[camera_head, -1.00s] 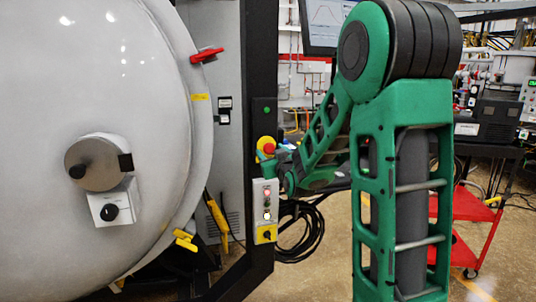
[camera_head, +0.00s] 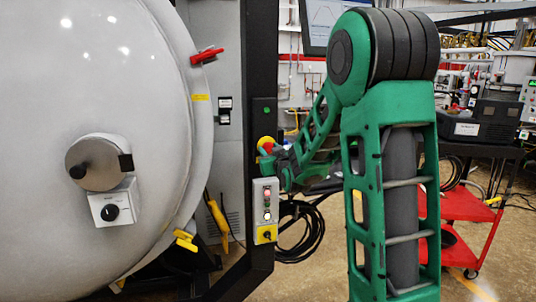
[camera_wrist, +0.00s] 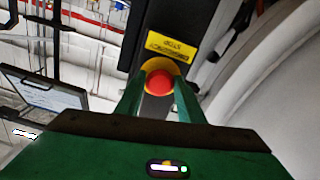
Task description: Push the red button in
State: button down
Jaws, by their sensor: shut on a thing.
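The red button (camera_wrist: 159,82) is a round emergency-stop head on a yellow base (camera_wrist: 174,67), below a yellow "EMERGENCY STOP" label (camera_wrist: 171,45) in the wrist view. In the head view the red button (camera_head: 267,147) shows small on the dark post, partly covered by my gripper (camera_head: 268,160). In the wrist view my gripper (camera_wrist: 157,88) has its two green fingers on either side of the button, shut on it. The contact of the fingertips with the button is hard to see. How far in the button sits cannot be told.
A grey control box (camera_head: 265,200) with several buttons hangs just below on the post (camera_head: 262,80). The large white furnace door (camera_head: 100,200) fills the left. A red cart (camera_head: 468,207) stands at the right, and black cables (camera_head: 302,240) hang behind the post.

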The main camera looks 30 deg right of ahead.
jog(key=c, duration=1.2)
grip_release()
jog(key=shift+w+a, duration=0.1)
jog(key=shift+w, duration=0.05)
jog(key=v, duration=1)
jog(key=shift+s+a, duration=0.1)
jog(key=shift+s, duration=0.25)
jog(key=s+f+m+g+y, duration=0.2)
jog(key=s+f+m+g, duration=0.1)
jog(key=s+f+g, duration=1.05)
jog(key=s+a+g+y, duration=0.1)
jog(key=s, duration=0.6)
jog(key=s+a+m+g+y, duration=0.1)
jog(key=s+a, duration=0.1)
jog(key=s, duration=0.6)
jog(key=s+a+m+g+y, duration=0.1)
jog(key=s+a+g, duration=0.1)
jog(key=s, duration=0.6)
jog(key=shift+f, duration=0.4)
